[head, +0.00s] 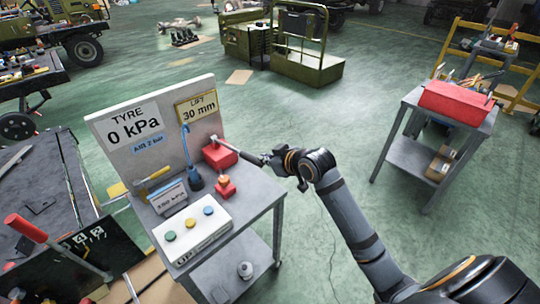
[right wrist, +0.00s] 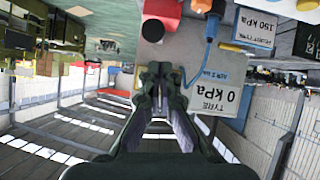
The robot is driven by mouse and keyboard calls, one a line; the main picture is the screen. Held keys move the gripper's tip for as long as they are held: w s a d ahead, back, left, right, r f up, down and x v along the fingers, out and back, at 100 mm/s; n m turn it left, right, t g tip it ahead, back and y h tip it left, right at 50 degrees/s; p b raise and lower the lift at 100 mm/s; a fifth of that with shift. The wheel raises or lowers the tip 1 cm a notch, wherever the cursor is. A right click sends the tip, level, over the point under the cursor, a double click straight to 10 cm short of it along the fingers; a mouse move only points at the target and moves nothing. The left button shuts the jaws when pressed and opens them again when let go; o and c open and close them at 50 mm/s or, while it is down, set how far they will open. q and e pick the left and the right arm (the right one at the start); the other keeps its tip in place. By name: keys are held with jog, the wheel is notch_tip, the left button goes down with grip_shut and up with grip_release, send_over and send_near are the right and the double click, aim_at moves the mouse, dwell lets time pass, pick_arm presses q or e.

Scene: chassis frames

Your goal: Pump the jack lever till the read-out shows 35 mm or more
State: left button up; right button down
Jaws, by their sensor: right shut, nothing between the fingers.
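The lift read-out (head: 198,107) on the upright board shows 30 mm. A red block (head: 220,153) with a short grey stub stands on the bench below it; it also shows at the top of the right wrist view (right wrist: 162,10). A long lever with a red grip (head: 27,229) slants across the lower left. I cannot tell for sure which of these belongs to the jack. My right gripper (head: 249,157) is just right of the red block, its fingers shut and empty; the fingers show in the right wrist view (right wrist: 160,70). My left gripper is out of view.
A red toolbox (head: 457,103) sits on a cart at right. The floor between is clear.

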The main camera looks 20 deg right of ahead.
jog(key=shift+n+t, duration=0.5)
jog(key=r, duration=0.5)
jog(key=shift+s+a, duration=0.1)
jog(key=shift+s, duration=0.2)
jog(key=p, duration=0.2)
send_over(252, 159)
jog(key=a, duration=0.1)
notch_tip(252, 159, down, 4)
jog(key=f, duration=0.2)
jog(key=d+f+p, duration=0.1)
jog(key=f, duration=0.1)
jog(key=shift+d+f, duration=0.1)
jog(key=shift+f, duration=0.2)
